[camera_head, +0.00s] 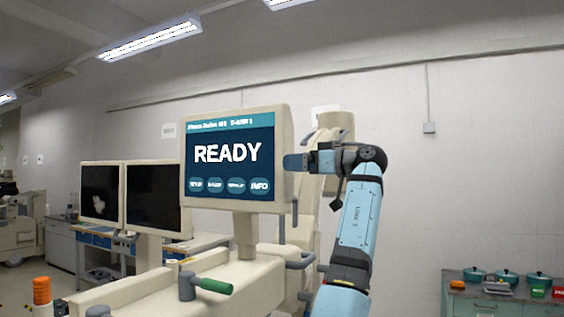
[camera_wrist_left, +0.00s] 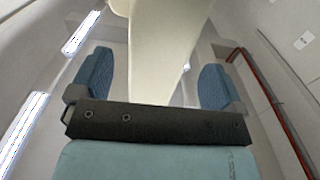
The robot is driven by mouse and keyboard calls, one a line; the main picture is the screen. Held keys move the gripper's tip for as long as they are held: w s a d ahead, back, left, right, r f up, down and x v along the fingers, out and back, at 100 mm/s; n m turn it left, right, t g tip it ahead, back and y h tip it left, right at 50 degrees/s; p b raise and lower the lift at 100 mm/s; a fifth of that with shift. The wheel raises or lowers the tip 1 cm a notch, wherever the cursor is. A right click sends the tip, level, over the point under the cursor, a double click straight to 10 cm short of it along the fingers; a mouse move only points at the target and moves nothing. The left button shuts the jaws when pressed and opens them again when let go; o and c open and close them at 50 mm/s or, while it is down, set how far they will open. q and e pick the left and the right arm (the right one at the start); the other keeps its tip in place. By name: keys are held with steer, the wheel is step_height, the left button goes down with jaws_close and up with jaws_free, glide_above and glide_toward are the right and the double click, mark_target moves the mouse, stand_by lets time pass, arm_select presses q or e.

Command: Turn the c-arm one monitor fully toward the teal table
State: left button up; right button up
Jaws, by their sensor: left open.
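A cream monitor (camera_head: 236,181) with a lit "READY" screen stands upright on a post on a cream cart, at the middle of the head view. Its screen faces me, angled a little to the left. My left gripper (camera_head: 296,162) is at the monitor's right edge, about mid-height. In the left wrist view the gripper (camera_wrist_left: 155,82) is open, its two blue fingers apart with a cream part (camera_wrist_left: 158,45) between and beyond them. I cannot tell whether they touch it. A teal-fronted table (camera_head: 468,303) is at the lower right. My right gripper is not in view.
Two dark monitors (camera_head: 152,222) stand left of the lit one. A cream column (camera_head: 332,135) rises behind my gripper. Teal pots (camera_head: 507,277) stand on the table. The space between arm and table looks open.

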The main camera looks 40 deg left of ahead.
arm_select(q)
steer(key=x, duration=0.5)
steer(key=shift+p, duration=0.35)
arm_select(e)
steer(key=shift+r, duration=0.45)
arm_select(q)
steer(key=c, duration=1.3)
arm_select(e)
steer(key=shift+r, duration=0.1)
arm_select(q)
steer(key=shift+w+d+r+p, duration=0.1)
steer(key=shift+w+p, duration=0.05)
steer(key=shift+p, duration=0.2)
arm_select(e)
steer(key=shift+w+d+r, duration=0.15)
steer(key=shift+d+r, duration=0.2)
arm_select(q)
steer(key=shift+r, duration=0.1)
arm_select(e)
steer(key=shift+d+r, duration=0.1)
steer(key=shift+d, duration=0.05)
arm_select(q)
steer(key=shift+w, duration=0.1)
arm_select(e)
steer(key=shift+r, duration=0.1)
